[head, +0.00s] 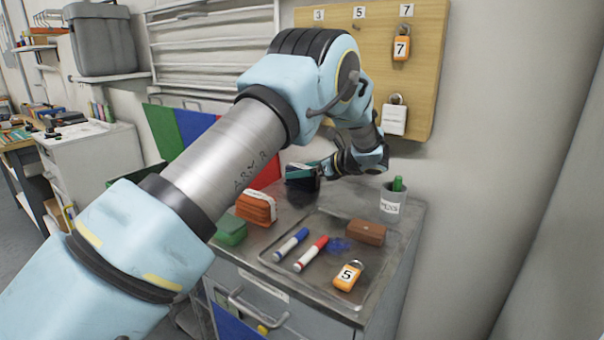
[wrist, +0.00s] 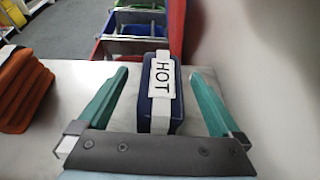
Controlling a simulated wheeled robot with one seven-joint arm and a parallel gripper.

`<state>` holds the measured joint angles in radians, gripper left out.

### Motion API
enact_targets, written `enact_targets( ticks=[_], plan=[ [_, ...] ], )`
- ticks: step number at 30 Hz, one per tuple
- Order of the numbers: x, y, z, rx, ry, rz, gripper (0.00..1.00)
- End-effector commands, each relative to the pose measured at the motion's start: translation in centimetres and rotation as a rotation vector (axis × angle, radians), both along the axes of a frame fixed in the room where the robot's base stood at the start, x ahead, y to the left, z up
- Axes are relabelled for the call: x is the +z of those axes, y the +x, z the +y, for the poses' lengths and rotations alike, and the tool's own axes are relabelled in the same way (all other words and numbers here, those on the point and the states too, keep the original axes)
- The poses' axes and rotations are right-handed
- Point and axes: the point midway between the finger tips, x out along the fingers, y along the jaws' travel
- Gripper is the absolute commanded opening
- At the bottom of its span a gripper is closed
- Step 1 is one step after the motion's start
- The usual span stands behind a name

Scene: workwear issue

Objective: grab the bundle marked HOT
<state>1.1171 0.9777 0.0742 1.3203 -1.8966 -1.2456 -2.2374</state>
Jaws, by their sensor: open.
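The bundle marked HOT (wrist: 161,112) is dark navy with a white band reading HOT in black letters. In the wrist view it stands on the grey top between the two teal fingers of my gripper (wrist: 160,97). The fingers are open, with a gap on each side of the bundle. In the head view my gripper (head: 305,172) is at the back of the cabinet top, and a dark shape beside it may be the bundle, mostly hidden by my arm.
An orange-red folded bundle (head: 257,208) and a green item (head: 231,231) lie left of the tray (head: 365,288). The tray holds two markers, a brown case (head: 366,233) and a padlock tagged 5 (head: 348,275). A grey cup (head: 392,202) stands behind, near a pegboard (head: 420,70).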

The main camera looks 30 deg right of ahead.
Motion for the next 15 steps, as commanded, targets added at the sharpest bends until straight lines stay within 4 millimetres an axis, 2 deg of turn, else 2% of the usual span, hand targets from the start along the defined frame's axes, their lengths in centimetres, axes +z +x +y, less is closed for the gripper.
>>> enact_targets(
  ticks=[6,15],
  plan=[
    [-0.9,2.4,1.0,0.001,0.002,0.001,1.0],
    [-1.3,2.9,1.2,0.0,0.001,0.0,1.0]
  ],
)
